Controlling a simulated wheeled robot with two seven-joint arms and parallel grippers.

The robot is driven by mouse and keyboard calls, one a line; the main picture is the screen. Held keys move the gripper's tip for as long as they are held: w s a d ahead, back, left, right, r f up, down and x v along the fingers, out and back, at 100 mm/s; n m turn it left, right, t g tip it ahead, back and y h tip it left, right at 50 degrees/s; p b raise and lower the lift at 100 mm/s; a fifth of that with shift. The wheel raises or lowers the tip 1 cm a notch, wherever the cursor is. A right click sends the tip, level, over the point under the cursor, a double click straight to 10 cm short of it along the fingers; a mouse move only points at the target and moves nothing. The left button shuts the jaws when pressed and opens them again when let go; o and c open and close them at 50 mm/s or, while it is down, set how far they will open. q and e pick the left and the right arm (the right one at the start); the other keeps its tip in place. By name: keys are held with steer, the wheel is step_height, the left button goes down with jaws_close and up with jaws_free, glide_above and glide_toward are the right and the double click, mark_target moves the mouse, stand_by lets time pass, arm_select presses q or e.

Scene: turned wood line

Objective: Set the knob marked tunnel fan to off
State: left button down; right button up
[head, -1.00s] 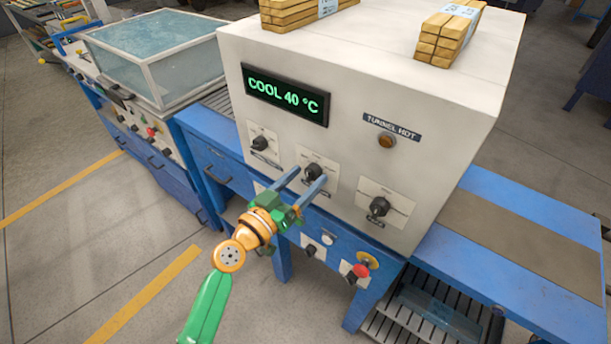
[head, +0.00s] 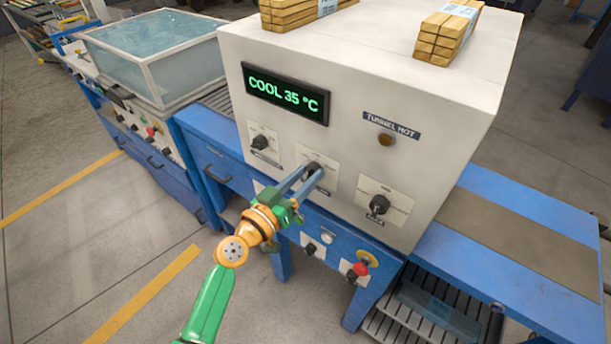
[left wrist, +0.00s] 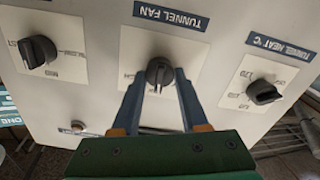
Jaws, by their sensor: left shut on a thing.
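The tunnel fan knob (head: 312,168) is the black middle one of three on the front of the white machine. It also shows in the left wrist view (left wrist: 159,70), on a pale plate near the dark label "TUNNEL FAN" (left wrist: 172,14). My left gripper (head: 309,178) has its two blue-grey fingers on either side of this knob and is shut on it. The fingers hide part of the knob and its plate, so I cannot read which mark it points to. My right gripper is not in view.
The tunnel heat knob (left wrist: 264,92) is beside it in the left wrist view. The right knob (head: 379,205) is close by in the head view. The display (head: 286,95) reads "COOL 35 °C". A red button (head: 360,269) sits on the blue frame below. Wood bundles (head: 448,32) lie on top.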

arm_select(q)
steer(key=n, duration=1)
steer(key=shift+f+n, duration=0.1)
steer(key=shift+n, duration=0.6)
steer(key=shift+c, duration=2.1)
jaws_free()
steer(key=shift+a, duration=0.1)
steer(key=v, duration=0.7)
